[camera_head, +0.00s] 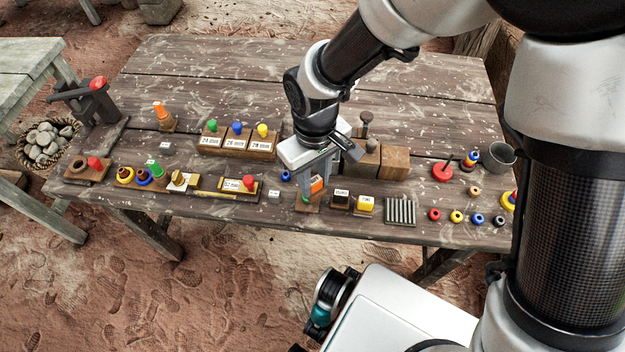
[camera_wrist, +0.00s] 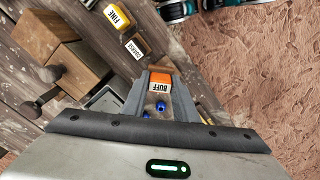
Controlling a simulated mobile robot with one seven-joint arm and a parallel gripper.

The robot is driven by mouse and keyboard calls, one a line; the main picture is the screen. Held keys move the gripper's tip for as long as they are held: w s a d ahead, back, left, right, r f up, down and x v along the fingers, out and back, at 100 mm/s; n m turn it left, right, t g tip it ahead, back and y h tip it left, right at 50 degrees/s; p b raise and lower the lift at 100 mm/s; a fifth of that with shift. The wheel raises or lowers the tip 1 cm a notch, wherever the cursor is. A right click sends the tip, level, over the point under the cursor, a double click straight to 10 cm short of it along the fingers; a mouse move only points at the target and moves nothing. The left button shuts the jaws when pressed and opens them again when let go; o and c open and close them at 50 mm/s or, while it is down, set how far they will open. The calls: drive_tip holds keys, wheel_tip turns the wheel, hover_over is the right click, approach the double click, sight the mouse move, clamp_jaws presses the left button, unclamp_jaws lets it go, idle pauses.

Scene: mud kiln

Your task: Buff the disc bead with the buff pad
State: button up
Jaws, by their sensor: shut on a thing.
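The buff pad (camera_head: 317,184) is an orange block, held between the fingers of my gripper (camera_head: 312,188). In the wrist view, the pad (camera_wrist: 160,79) shows a white label reading BUFF between the two grey fingers. Below it in the head view is a small wooden stand (camera_head: 307,205) with a bit of green; whether the pad touches it cannot be told. I cannot tell which bead is the disc bead.
Two labelled pads, black (camera_head: 341,198) and yellow (camera_head: 364,205), stand close right of my gripper, then a ridged rack (camera_head: 400,211). Loose coloured beads (camera_head: 456,216) lie farther right. A wooden block (camera_head: 394,162) stands behind. A labelled tray (camera_head: 239,187) is left.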

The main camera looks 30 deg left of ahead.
drive_tip(key=shift+r, duration=0.7)
drive_tip(key=shift+a+r+p, duration=0.1)
drive_tip(key=shift+r+p, duration=2.2)
drive_tip(key=shift+r, duration=0.5)
